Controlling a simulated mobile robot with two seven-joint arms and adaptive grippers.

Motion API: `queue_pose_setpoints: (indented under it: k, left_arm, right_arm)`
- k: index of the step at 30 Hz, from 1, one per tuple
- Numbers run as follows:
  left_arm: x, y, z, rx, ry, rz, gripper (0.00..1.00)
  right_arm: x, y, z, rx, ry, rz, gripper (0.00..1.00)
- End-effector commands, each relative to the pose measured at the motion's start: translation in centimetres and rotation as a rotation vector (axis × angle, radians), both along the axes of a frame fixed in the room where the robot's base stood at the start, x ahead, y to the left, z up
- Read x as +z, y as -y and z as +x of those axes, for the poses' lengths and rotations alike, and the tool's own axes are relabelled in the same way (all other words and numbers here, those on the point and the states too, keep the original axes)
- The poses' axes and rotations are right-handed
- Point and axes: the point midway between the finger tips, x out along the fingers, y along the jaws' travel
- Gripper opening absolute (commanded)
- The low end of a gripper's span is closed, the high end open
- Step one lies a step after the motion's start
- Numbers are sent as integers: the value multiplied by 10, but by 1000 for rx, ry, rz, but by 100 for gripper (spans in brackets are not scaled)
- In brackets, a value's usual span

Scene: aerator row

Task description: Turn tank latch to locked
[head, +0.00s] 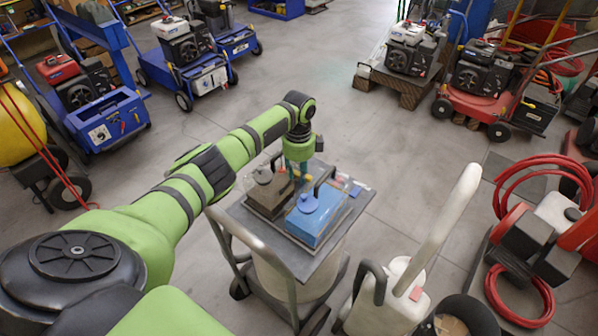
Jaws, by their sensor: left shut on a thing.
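My left arm reaches from the lower left, and its gripper (299,180) points down over a cart top. It is shut on what appears to be the tank latch, which the fingers mostly hide, so its angle cannot be told. A blue tank (318,217) with a round blue cap stands just right of and below the fingers. A dark brown tank (268,199) with a grey cap stands to their left. Dark curved handles rise near both tanks. My right gripper is not in view.
The tanks stand on a grey cart top (255,222) with tubular handles. A pale jug-like container (385,302) with a long light handle stands at its lower right. Engine machines line the back, and red hoses (525,300) lie right. Floor left of the cart is open.

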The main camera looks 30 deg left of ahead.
Motion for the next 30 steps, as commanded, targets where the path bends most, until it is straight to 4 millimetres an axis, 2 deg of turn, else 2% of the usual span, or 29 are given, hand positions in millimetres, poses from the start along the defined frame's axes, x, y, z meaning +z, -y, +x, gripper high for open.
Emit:
queue_pose_setpoints:
  k: [12, 29, 30]
  left_arm:
    - [1, -1, 1, -201, 4, -3, 0]
    - [2, -1, 1, -234, 5, -2, 0]
    - [2, -1, 1, -234, 5, -2, 31]
  right_arm:
    - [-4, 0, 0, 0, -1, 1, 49]
    - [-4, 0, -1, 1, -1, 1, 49]
    - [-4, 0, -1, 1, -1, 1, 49]
